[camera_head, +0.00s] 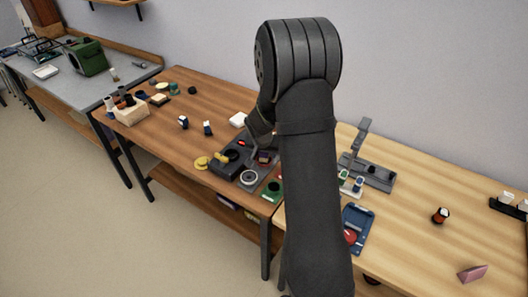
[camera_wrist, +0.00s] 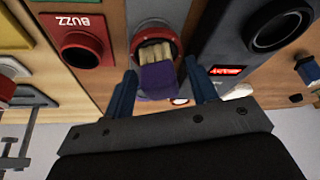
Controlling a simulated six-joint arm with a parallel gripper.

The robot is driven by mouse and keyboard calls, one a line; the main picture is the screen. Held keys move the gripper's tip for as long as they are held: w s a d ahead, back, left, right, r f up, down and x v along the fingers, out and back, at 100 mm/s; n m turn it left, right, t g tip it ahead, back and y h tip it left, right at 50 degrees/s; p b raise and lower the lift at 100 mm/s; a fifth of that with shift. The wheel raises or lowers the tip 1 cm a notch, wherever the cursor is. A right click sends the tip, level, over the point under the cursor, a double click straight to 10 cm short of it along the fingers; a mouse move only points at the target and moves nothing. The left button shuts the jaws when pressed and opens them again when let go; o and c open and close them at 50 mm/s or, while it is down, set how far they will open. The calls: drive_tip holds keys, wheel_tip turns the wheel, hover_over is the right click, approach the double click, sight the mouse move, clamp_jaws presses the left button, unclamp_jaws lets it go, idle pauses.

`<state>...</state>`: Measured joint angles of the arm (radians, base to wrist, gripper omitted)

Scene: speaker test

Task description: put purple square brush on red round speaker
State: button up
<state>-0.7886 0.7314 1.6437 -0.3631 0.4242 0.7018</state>
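The purple square brush (camera_wrist: 158,82) with cream bristles shows between my fingers in the wrist view. My gripper (camera_wrist: 160,68) is open, with its two blue fingers apart on either side of the brush and a gap visible on each side. The red round speaker (camera_wrist: 138,42) shows as a red rim around the bristle end of the brush, which covers its middle. I cannot tell whether the brush touches it. In the head view the purple brush (camera_head: 263,157) is a small patch just below my gripper, partly hidden by my arm.
A red box marked BUZZ (camera_wrist: 83,48) stands left of the brush, and a dark panel with a black ring (camera_wrist: 280,22) to its right.

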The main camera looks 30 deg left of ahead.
drive_tip(key=v, duration=1.2)
drive_tip(key=shift+r, duration=0.2)
drive_tip(key=x, duration=1.2)
drive_tip(key=shift+f, duration=0.15)
drive_tip(key=shift+r, duration=0.2)
